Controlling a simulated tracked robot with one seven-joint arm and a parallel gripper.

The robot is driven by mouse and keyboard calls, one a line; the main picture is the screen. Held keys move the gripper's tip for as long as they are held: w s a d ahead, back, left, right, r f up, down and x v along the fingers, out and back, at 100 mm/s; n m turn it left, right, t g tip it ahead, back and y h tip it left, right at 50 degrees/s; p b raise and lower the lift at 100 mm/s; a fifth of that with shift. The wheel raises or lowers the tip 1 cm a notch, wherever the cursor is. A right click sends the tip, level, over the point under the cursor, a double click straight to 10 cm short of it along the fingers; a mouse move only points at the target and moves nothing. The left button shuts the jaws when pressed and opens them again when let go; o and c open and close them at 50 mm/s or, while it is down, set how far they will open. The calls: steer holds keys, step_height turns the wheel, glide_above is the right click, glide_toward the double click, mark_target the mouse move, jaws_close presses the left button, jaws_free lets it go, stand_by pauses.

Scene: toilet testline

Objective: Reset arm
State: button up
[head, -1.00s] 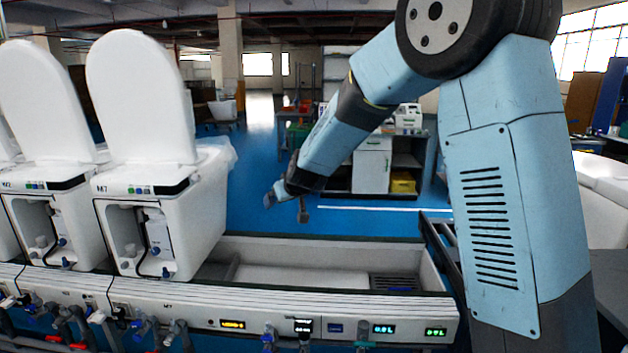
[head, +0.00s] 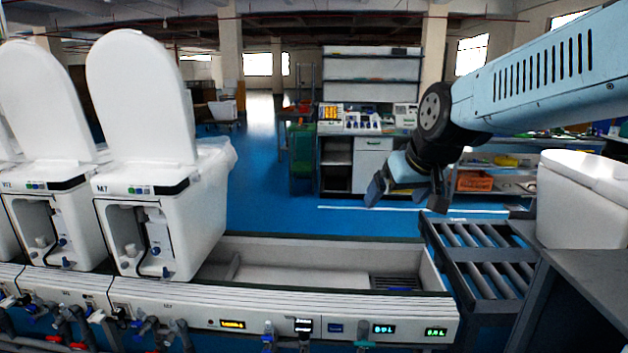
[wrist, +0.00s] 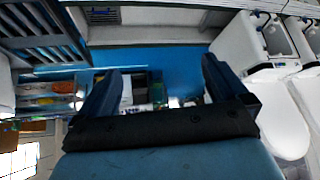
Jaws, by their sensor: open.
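My gripper (head: 405,191) hangs at the end of my light blue arm, right of centre in the head view, above the far right end of the test line. In the wrist view my gripper (wrist: 158,85) shows two dark fingers spread wide with nothing between them. It touches nothing that I can see.
A roller conveyor (head: 480,255) and a white unit (head: 585,200) are at right. Blue floor (head: 262,190) lies open behind.

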steer(key=s+d+f+m+h, duration=0.1)
steer(key=s+d, duration=0.2)
steer(key=s, duration=0.4)
steer(key=s+d+f+m+g+h, duration=0.1)
steer(key=s+d, duration=0.3)
steer(key=s, duration=0.3)
steer(key=shift+s+d+m, duration=0.15)
steer(key=shift+d+m, duration=0.1)
steer(key=shift+m, duration=0.05)
